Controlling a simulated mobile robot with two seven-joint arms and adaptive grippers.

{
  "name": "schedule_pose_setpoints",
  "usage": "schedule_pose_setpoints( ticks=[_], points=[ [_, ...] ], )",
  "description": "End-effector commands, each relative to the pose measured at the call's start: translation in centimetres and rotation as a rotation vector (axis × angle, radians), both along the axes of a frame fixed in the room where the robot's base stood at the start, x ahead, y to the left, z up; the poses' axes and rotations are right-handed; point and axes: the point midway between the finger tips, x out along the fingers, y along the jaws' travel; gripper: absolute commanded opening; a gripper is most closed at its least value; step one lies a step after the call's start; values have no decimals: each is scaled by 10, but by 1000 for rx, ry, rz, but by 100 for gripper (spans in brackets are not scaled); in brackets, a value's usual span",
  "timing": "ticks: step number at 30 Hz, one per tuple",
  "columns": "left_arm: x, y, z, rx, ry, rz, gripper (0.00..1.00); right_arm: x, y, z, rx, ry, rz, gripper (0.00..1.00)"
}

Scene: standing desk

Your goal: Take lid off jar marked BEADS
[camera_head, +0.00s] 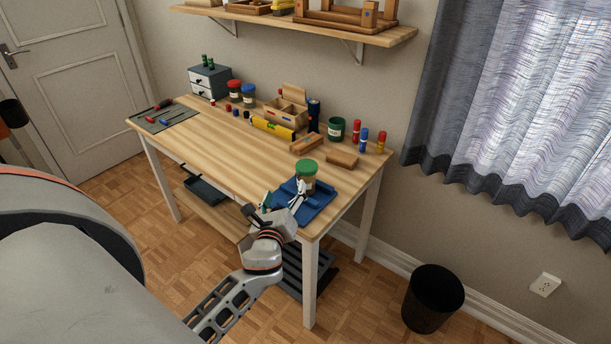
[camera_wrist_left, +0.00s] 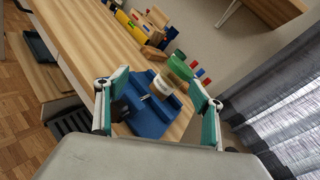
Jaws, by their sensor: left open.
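A clear jar with a pale label (camera_head: 306,184) and a green lid (camera_head: 306,167) stands at the blue tray on the desk's near right corner. In the left wrist view, the jar (camera_wrist_left: 163,86) and its lid (camera_wrist_left: 181,66) appear between the fingers but farther off. The label's writing is too small to read. My left gripper (camera_head: 281,201) is open and empty at the tray's near side, apart from the jar. Its two teal-padded fingers (camera_wrist_left: 157,78) are spread wide. Two other jars, one red-lidded (camera_head: 235,91) and one blue-lidded (camera_head: 249,95), stand at the back. My right gripper is not in view.
The blue tray (camera_head: 317,207) lies on the wooden desk (camera_head: 215,143). Wooden blocks (camera_head: 342,159), a green cup (camera_head: 336,128) and several red and blue cylinders stand behind the jar. The desk's middle is clear. A black bin (camera_head: 432,298) stands on the floor.

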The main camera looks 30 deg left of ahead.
Motion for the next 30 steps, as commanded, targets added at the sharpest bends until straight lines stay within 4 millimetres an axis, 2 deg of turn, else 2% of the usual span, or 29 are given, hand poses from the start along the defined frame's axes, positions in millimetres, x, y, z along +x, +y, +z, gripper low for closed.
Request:
schedule_pose_setpoints(
  ticks=[1, 4, 9, 20, 27, 30],
  points=[
    [12, -1, 1, 84, 13, -29, 68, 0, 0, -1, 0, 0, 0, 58],
    [32, -6, 4, 255, 46, -87, 68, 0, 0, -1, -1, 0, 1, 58],
    [52, -12, 4, 435, 85, -147, 68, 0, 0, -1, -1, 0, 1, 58],
    [86, -5, 4, 461, 90, -158, 68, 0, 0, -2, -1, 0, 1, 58],
    [118, 5, 3, 459, 89, -156, 68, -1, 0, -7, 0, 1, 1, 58],
    [126, 7, 3, 459, 90, -156, 68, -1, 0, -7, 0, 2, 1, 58]
  ],
)
